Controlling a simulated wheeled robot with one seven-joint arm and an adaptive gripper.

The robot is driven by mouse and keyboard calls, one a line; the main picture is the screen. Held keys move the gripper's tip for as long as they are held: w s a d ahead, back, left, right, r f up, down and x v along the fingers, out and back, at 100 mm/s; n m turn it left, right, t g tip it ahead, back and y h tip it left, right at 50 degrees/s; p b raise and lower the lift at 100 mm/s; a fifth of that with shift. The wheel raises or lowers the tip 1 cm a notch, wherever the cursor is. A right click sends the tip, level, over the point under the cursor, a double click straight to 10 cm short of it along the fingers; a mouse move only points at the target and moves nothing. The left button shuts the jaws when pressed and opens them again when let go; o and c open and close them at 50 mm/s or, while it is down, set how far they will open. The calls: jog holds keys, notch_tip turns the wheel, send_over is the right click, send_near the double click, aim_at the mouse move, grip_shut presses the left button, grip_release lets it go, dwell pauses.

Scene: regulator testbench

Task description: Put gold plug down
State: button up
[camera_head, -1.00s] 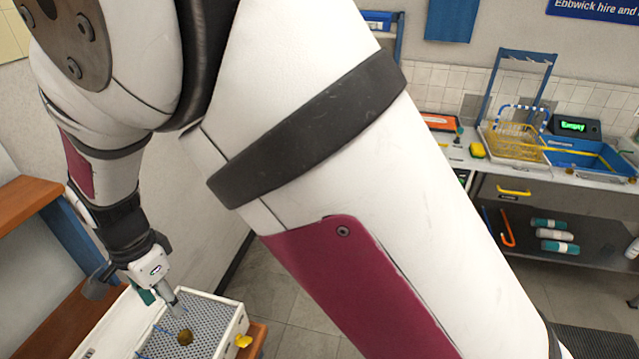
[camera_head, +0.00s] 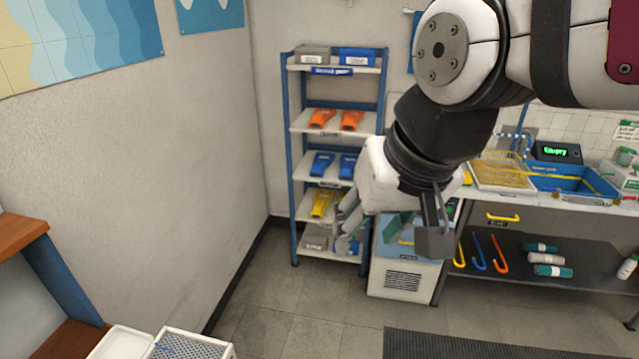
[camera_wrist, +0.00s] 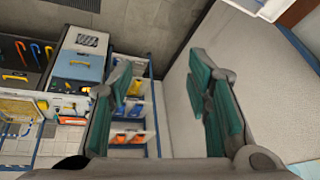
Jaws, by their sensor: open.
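My gripper (camera_head: 347,225) is raised in the air in front of the shelf rack in the head view. In the wrist view its green-padded fingers (camera_wrist: 166,95) are spread apart with nothing between them. The gold plug is in neither current view. The white perforated tray (camera_head: 192,346) shows only partly at the bottom left of the head view, cut off by the frame edge. My gripper is well away from it.
A blue shelf rack (camera_head: 291,180) holds orange, blue and yellow items. A bench with a blue tray (camera_head: 570,181) and a yellow wire basket (camera_head: 503,170) stands at the right. A light blue-topped cabinet (camera_head: 403,275) is beside the rack. The middle floor is clear.

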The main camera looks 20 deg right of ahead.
jog(key=shift+n+t+h, duration=0.4)
jog(key=shift+n, duration=0.3)
jog(key=s+d, duration=0.1)
jog(key=s, duration=0.1)
jog(key=s+d, duration=0.2)
jog(key=shift+s+d, duration=0.2)
jog(key=shift+w, duration=0.1)
